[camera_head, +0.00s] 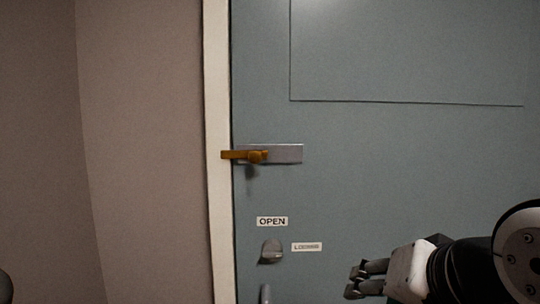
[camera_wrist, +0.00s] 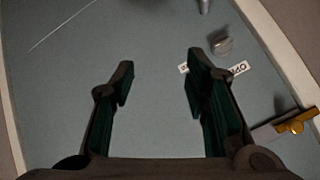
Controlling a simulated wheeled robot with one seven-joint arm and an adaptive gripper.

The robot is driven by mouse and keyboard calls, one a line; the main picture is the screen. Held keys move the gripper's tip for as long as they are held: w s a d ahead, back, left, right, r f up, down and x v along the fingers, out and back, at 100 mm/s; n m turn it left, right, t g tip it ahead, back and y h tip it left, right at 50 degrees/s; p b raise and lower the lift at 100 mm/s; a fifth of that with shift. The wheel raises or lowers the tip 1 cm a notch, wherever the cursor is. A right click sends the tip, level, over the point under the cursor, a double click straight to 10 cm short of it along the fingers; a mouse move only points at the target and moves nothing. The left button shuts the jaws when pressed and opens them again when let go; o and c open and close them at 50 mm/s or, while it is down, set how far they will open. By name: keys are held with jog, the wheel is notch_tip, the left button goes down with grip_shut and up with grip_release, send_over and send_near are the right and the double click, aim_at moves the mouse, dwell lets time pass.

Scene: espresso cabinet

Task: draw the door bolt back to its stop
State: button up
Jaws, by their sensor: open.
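The door bolt (camera_head: 243,155) is orange-brown with a round knob (camera_head: 257,157). It sits on a grey metal plate (camera_head: 287,154) on the blue-grey door (camera_head: 400,180), and its left end reaches over the pale door frame (camera_head: 217,120). In the wrist view the bolt (camera_wrist: 293,126) is at the right edge. My gripper (camera_head: 358,280) is at the lower right of the head view, apart from the bolt, to its right and lower. In the wrist view my gripper (camera_wrist: 158,75) has its two fingers spread with nothing between them.
Below the bolt are an OPEN label (camera_head: 272,221), a grey turn knob (camera_head: 271,251) and a second small label (camera_head: 306,247). Part of a grey handle (camera_head: 265,294) shows at the bottom. A brownish wall (camera_head: 140,150) stands left of the frame. The door around the bolt is clear.

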jog(key=w+a+r+m+t+y, duration=0.2)
jog(key=w+a+r+m+t, duration=0.1)
jog(key=w+a+r, duration=0.25)
jog(key=m+t+y, duration=0.4)
jog(key=m, duration=0.1)
send_near(256, 158)
jog(key=p+x, duration=0.2)
jog(key=x, duration=0.8)
jog(key=shift+w+a, duration=0.1)
jog(key=shift+w, duration=0.2)
grip_shut()
